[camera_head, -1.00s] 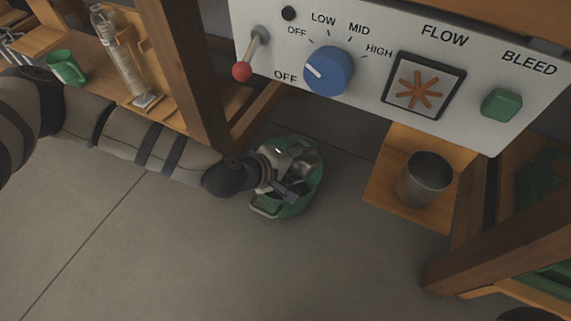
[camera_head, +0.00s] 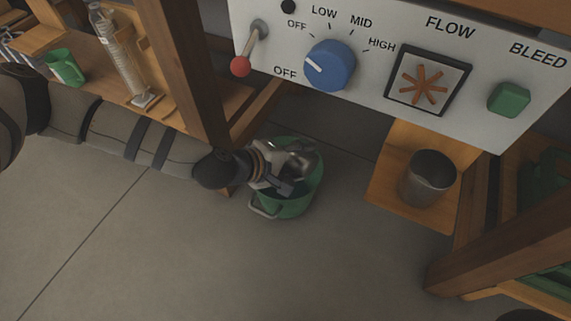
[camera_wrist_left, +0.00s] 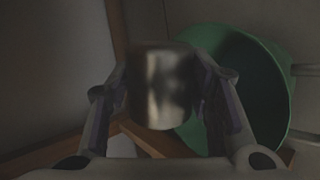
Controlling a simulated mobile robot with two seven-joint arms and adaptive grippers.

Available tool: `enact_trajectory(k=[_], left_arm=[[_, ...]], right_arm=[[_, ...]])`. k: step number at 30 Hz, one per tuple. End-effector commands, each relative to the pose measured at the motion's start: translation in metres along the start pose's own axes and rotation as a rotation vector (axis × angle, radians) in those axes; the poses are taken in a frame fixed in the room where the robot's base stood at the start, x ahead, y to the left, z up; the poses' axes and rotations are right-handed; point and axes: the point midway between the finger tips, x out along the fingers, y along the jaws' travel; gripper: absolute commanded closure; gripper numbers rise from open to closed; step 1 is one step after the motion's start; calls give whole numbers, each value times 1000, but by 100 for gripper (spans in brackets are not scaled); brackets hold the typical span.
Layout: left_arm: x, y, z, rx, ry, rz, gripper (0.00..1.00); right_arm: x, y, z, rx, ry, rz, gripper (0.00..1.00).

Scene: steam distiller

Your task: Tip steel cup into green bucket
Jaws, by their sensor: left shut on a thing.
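My left gripper (camera_head: 287,178) is shut on a shiny steel cup (camera_head: 302,158) and holds it over the green bucket (camera_head: 289,207). The bucket stands on the floor below the panel, with a pale handle at its front left. In the left wrist view the steel cup (camera_wrist_left: 162,88) sits between the fingers of my left gripper (camera_wrist_left: 168,100), with the green bucket (camera_wrist_left: 262,55) behind and to the right. In the head view the cup looks tilted; its mouth and any contents cannot be made out. My right gripper is not in view.
Another metal cup (camera_head: 429,178) stands on a wooden shelf (camera_head: 392,190) at the right. The control panel (camera_head: 385,30) with a blue knob (camera_head: 330,66) hangs above. A wooden post (camera_head: 185,75) is close to my left arm. A green mug (camera_head: 66,68) and bottle (camera_head: 117,55) stand left.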

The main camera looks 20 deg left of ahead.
Motion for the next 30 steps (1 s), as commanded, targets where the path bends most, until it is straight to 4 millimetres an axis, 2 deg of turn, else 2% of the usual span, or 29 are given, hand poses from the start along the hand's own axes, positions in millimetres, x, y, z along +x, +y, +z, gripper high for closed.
enact_trajectory(k=[2,3,4,7,13,19,21,24,27,30], left_arm=[[1,-1,16,135,89,-24,87],[7,-7,29,217,151,-39,86],[12,-11,34,261,186,-46,87],[10,-9,26,297,229,-52,87],[3,2,34,395,298,-59,87],[18,-17,36,638,486,-95,87],[12,-8,41,727,557,-105,87],[23,-22,53,841,644,-126,87],[20,-15,67,962,740,-141,87],[29,-26,77,1078,829,-159,87]], right_arm=[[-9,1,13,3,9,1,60],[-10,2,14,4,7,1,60],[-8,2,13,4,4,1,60],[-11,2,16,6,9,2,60],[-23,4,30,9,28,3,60],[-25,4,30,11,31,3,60],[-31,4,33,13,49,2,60],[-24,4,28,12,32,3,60],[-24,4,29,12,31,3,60],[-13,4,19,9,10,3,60]])
